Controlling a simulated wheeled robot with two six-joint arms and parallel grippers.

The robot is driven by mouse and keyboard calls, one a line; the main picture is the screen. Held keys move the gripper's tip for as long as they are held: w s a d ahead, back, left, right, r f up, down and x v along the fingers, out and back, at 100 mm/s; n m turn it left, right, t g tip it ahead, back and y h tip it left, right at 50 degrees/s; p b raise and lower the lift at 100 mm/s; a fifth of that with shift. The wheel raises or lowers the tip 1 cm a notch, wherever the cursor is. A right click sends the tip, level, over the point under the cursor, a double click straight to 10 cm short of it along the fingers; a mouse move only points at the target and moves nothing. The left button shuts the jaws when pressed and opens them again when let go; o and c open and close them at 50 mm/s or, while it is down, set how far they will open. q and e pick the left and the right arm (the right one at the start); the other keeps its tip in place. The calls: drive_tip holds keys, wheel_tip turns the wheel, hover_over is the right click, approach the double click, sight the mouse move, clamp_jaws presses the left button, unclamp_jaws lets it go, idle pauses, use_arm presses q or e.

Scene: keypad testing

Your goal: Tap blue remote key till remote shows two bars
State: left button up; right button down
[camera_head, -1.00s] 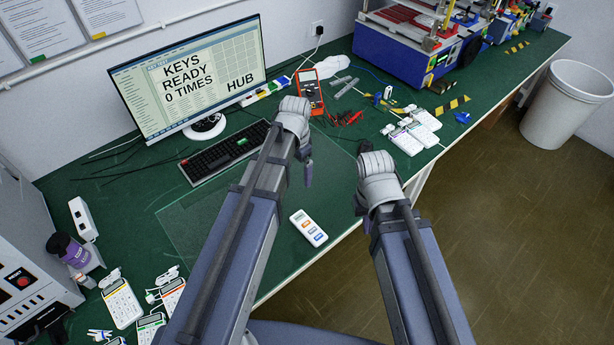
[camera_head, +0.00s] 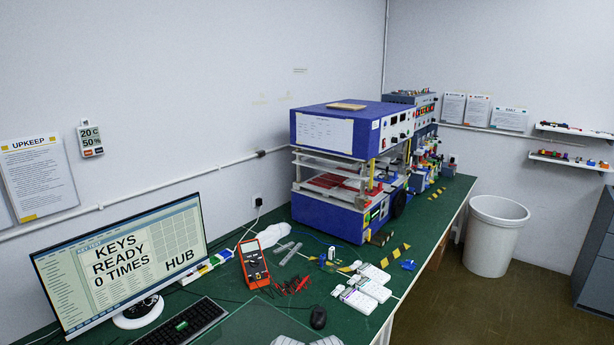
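The remote with the blue key is not in this view. The monitor (camera_head: 122,264) stands at the lower left and reads "KEYS READY 0 TIMES" and "HUB". Only light grey rounded tops of my arm ends show at the bottom edge, near the middle. My gripper fingers are below the picture, so I cannot see whether they are open or shut.
The green bench (camera_head: 400,262) holds a black keyboard (camera_head: 183,324), a mouse (camera_head: 318,317), an orange multimeter (camera_head: 253,263), white keypads (camera_head: 370,287) and a large blue machine (camera_head: 335,216). A white bin (camera_head: 494,238) stands on the floor at the right.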

use_arm(q)
clamp_jaws()
idle(0.6)
idle(0.9)
